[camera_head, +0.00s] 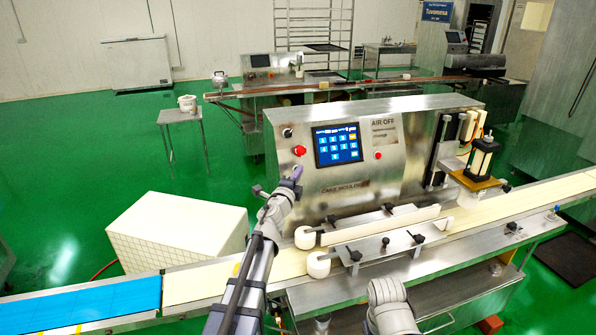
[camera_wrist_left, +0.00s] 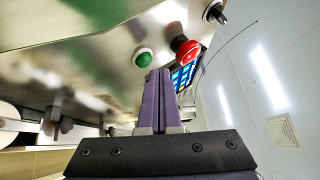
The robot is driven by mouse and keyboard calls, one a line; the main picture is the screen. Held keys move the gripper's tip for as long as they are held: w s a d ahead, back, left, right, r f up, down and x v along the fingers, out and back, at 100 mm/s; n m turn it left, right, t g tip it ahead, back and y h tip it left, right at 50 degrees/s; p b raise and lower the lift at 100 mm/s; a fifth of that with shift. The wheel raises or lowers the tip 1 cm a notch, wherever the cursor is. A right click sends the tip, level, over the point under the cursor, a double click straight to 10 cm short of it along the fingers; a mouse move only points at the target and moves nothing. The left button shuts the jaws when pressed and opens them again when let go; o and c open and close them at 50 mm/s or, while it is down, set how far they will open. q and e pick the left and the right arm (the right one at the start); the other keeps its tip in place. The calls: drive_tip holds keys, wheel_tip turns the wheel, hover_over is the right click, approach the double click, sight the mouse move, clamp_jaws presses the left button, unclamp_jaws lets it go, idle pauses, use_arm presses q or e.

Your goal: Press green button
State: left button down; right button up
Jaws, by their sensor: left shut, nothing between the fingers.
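The green button (camera_wrist_left: 143,60) is a round cap in a pale ring on the metal face of the machine, just left of my fingertips in the left wrist view. In the head view I cannot make it out; my left gripper covers that part of the panel. My left gripper (camera_head: 296,173) is shut and empty, its purple fingers pointing at the panel below the red button (camera_head: 299,151). The gripper also shows in the left wrist view (camera_wrist_left: 165,71), its tips close beside the green button. I cannot tell whether they touch the panel. My right gripper is not in view.
The red button stands out from the panel beside the green one, with a black knob (camera_head: 287,132) above it. A blue touch screen (camera_head: 338,144) is to the right. The conveyor belt (camera_head: 196,285) runs in front of the machine. A pale box (camera_head: 180,232) stands at left.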

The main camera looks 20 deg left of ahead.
use_arm(q)
drive_tip(key=shift+w+f, duration=0.1)
drive_tip(key=shift+w+a+f, duration=0.1)
drive_tip(key=shift+w+a, duration=0.1)
drive_tip(key=shift+w, duration=0.05)
